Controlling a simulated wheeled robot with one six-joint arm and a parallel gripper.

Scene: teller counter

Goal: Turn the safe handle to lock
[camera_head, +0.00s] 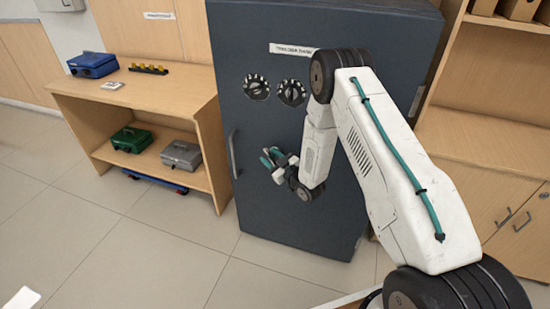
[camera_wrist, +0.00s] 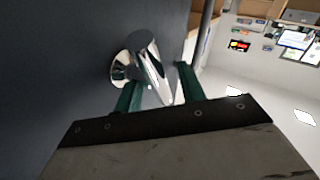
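The dark grey safe (camera_head: 330,215) stands upright in the middle of the head view, its door shut. A chrome handle (camera_wrist: 150,68) sticks out of the door in the wrist view, on a round base at the door face. My gripper (camera_head: 272,157) is at the door's middle height in the head view, and its fingers hide the handle there. In the wrist view my gripper (camera_wrist: 156,83) has its two green fingers apart, one on each side of the handle's lever. Narrow gaps seem to show beside the lever; firm contact is not visible.
Two dials (camera_head: 273,88) sit above on the door, and a vertical pull bar (camera_head: 233,154) is at its left edge. A wooden shelf unit (camera_head: 178,92) with cash boxes stands left. A wooden cabinet (camera_head: 490,190) stands right.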

